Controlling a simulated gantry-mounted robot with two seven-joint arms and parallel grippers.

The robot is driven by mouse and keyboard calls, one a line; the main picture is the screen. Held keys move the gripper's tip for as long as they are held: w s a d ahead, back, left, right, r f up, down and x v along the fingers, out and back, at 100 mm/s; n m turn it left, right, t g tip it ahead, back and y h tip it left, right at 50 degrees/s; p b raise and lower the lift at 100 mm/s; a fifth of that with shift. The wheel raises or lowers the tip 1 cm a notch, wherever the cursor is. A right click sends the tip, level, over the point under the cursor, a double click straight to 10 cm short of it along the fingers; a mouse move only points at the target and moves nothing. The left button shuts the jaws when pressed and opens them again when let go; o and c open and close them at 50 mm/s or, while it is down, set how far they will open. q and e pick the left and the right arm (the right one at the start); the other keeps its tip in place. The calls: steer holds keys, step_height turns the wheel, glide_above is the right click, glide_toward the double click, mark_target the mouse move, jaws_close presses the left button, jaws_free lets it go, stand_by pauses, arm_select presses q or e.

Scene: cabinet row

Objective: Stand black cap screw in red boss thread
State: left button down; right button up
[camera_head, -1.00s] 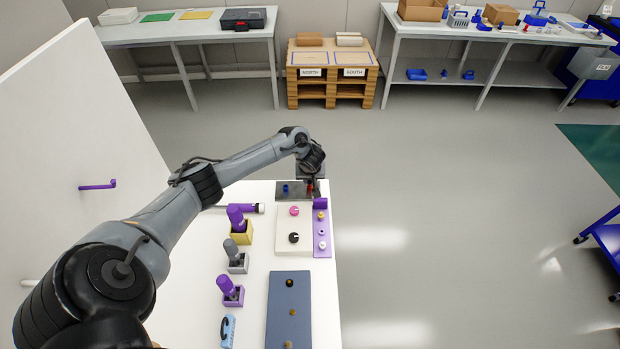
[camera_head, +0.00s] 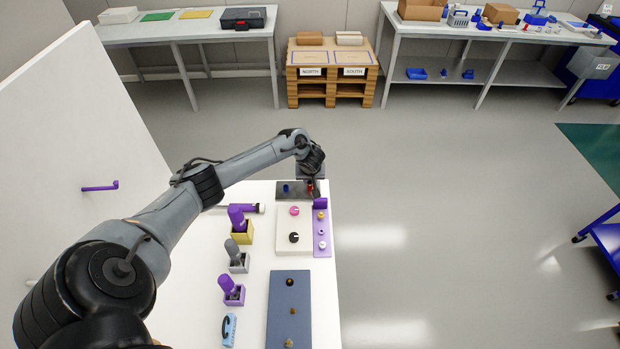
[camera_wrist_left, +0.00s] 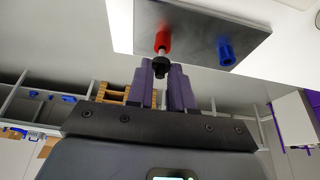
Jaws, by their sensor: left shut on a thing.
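The black cap screw (camera_wrist_left: 161,66) is between the finger ends of my left gripper (camera_wrist_left: 166,80) in the left wrist view, which is shut on its dark head. Its silver shank points at the red boss (camera_wrist_left: 162,38) and meets its end; how deep it sits in the thread cannot be told. The red boss stands on a grey metal plate (camera_wrist_left: 205,40) beside a blue boss (camera_wrist_left: 226,52). In the head view my left gripper (camera_head: 311,180) is at the red boss (camera_head: 310,190), small and partly hidden by the wrist. My right gripper is not in view.
On the white table, a pale block (camera_head: 283,243) with a pink and a black knob and a purple strip (camera_head: 322,243) lie nearer than the plate. Handled tools in holders and a blue-grey board (camera_head: 273,320) are nearer still. A white panel (camera_head: 90,150) stands left.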

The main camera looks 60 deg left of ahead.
arm_select(q)
steer(key=shift+f, duration=0.7)
stand_by(0.6)
steer(key=c, duration=0.9)
jaws_free()
steer(key=shift+r, duration=0.1)
